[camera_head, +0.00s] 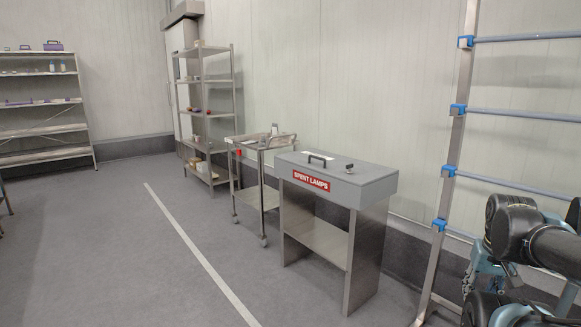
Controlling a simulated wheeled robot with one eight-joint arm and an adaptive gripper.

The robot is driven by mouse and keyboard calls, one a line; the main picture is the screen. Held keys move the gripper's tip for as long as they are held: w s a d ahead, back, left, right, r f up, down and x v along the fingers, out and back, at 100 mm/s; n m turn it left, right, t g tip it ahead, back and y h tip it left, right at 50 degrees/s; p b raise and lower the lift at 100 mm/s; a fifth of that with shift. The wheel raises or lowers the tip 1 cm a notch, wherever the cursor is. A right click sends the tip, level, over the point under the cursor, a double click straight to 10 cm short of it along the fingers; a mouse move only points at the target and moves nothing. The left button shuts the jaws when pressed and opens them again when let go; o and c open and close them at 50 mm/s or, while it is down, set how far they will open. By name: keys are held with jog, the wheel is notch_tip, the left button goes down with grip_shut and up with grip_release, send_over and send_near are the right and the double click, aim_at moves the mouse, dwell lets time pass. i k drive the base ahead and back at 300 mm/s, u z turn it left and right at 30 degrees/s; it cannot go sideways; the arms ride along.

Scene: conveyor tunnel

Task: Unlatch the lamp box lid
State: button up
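The lamp box (378,191) is a grey box on a steel stand, right of the middle. A red label (311,180) on its front reads "SPENT LAMPS". Its flat grey lid (335,176) appears shut. Dark links of my arm show at the right edge, apart from the box. My gripper cannot be made out.
A steel trolley (253,150) with items on top stands just left of the box. A steel rack with blue clamps (448,170) stands between the box and my arm. Shelves (209,115) stand farther back. The floor (120,260) before the box is clear, with a white line.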

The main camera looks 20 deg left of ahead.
aim_at(349, 166)
jog(key=u, duration=2.05)
jog(key=k, duration=0.85)
jog(key=z, duration=1)
jog(key=i, duration=1)
